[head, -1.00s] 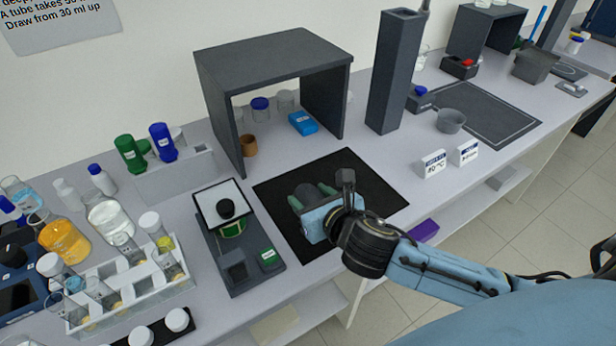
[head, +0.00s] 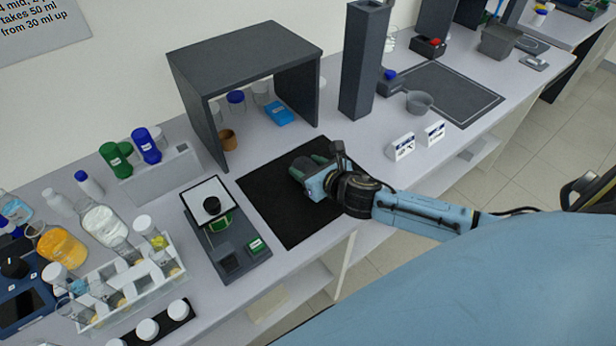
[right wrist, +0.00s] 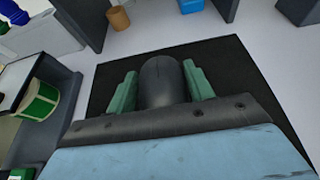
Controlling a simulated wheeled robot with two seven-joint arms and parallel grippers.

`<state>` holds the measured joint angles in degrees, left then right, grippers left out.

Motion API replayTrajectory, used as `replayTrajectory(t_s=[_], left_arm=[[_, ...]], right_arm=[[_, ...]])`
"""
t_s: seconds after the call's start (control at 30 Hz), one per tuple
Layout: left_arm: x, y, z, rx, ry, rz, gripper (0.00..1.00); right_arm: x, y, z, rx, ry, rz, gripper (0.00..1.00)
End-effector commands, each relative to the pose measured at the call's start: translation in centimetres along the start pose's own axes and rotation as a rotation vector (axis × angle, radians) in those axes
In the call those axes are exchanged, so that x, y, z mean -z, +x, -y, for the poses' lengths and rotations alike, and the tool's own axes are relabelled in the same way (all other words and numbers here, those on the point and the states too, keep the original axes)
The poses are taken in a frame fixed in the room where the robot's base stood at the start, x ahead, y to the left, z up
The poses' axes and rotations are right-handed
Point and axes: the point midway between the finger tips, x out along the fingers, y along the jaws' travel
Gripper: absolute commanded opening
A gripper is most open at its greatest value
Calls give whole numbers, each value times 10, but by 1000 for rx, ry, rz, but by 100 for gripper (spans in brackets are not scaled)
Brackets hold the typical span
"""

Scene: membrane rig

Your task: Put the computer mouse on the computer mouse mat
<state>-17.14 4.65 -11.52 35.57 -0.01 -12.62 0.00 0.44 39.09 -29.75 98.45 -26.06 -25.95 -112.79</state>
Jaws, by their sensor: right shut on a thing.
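The computer mouse (right wrist: 163,80) is dark grey and rounded. It shows in the right wrist view between the green fingers of my right gripper (right wrist: 162,90), which is shut on it. The black computer mouse mat (right wrist: 225,60) spreads beneath and around them. In the head view, my right gripper (head: 306,170) is over the far right part of the mat (head: 280,218). The fingers and wrist hide the mouse there. I cannot tell whether the mouse touches the mat. My left gripper is not in view.
A dark shelf frame (head: 245,52) stands behind the mat, with a blue box (head: 279,113) and brown cup (head: 228,140) beneath it. A scale-like device (head: 228,240) stands left of the mat. A tall dark column (head: 363,65) and small white signs (head: 402,146) are at right.

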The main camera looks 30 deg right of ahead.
Motion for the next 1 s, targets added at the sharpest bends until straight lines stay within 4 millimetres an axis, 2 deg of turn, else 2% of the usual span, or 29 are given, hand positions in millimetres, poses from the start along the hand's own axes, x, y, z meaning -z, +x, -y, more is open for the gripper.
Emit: replayTrajectory(t_s=[0.2, 0.57, 0.6, 0.73, 1.0], left_arm=[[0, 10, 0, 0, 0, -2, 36], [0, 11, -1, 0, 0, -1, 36], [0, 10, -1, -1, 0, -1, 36], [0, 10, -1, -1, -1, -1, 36], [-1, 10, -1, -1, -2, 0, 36]], right_arm=[[30, 12, -1, 1, 2, -3, 28], [33, 13, 0, 1, -1, -1, 28], [33, 13, 0, 0, 0, -2, 56], [32, 13, 0, 1, 0, -2, 73], [32, 13, 0, 1, -1, -1, 74]])
